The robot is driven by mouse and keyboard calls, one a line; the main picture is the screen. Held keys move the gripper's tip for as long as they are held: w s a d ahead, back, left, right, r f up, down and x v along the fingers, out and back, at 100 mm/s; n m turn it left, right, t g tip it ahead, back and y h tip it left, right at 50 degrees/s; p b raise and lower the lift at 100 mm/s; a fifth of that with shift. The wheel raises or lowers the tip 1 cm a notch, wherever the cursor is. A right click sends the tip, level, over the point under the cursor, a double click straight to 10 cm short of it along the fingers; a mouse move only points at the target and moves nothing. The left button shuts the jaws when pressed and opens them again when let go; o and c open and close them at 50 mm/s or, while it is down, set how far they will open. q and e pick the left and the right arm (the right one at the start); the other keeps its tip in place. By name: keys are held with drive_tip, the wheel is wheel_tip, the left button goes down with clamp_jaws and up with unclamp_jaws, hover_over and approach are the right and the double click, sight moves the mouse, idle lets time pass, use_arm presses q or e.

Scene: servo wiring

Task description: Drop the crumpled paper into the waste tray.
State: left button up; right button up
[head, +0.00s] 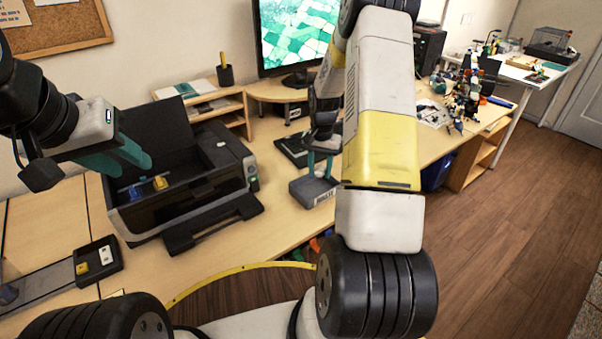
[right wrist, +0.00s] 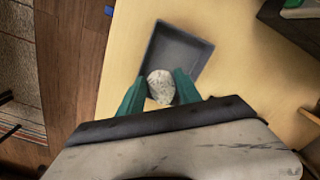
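The crumpled paper (right wrist: 160,87) is a small pale grey-white ball between the teal fingertips of my right gripper (right wrist: 161,82) in the right wrist view. Both fingers appear to touch it. The waste tray (right wrist: 199,47) is a dark grey open box just beyond the paper; its inside looks empty where visible. In the head view the tray (head: 322,196) stands on the desk with a "WASTE" label, and my right gripper (head: 319,165) points down over it. The paper cannot be made out there. My left gripper (head: 132,158) is open and empty above the printer.
A black printer (head: 190,185) with small blue and yellow pieces on it stands left of the tray. A monitor (head: 296,35) on a stand is behind. A dark tray (head: 98,258) with small parts lies at the left. Bare desk lies between printer and waste tray.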

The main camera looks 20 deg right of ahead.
drive_tip(key=o, duration=0.4)
wheel_tip(320, 180, up, 8)
drive_tip(key=shift+f, duration=0.1)
idle(0.5)
